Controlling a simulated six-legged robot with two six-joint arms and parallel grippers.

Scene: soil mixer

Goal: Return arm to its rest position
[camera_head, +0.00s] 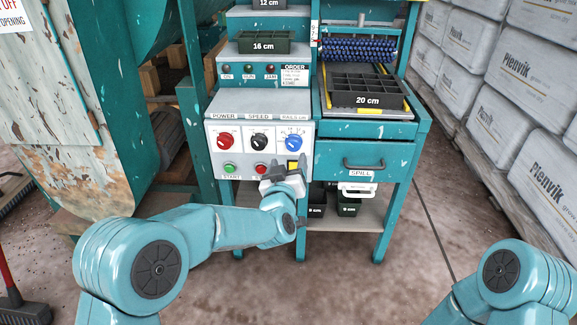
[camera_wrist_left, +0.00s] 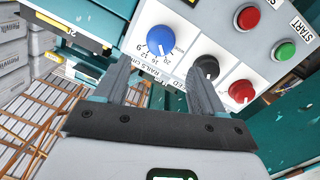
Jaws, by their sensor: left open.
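My left gripper (camera_head: 288,175) is in front of the lower right of the grey control panel (camera_head: 218,170). In the left wrist view its two fingers (camera_wrist_left: 158,84) stand apart with nothing between them. The panel carries a red knob (camera_head: 226,139), a black knob (camera_head: 259,141) and a blue knob (camera_head: 291,142). Below them are a green start button (camera_head: 230,168) and a red button (camera_head: 260,169). In the left wrist view the blue knob (camera_wrist_left: 160,41) is beyond the fingertips. Whether the gripper touches the panel is unclear. Only a link of my right arm shows; its gripper is out of frame.
Right of the panel are a black 20 cm tray (camera_head: 369,98) and a drawer labelled SPILL (camera_head: 366,166). Dark bins (camera_head: 348,207) stand on the lower shelf. White bags (camera_head: 484,122) are stacked at right.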

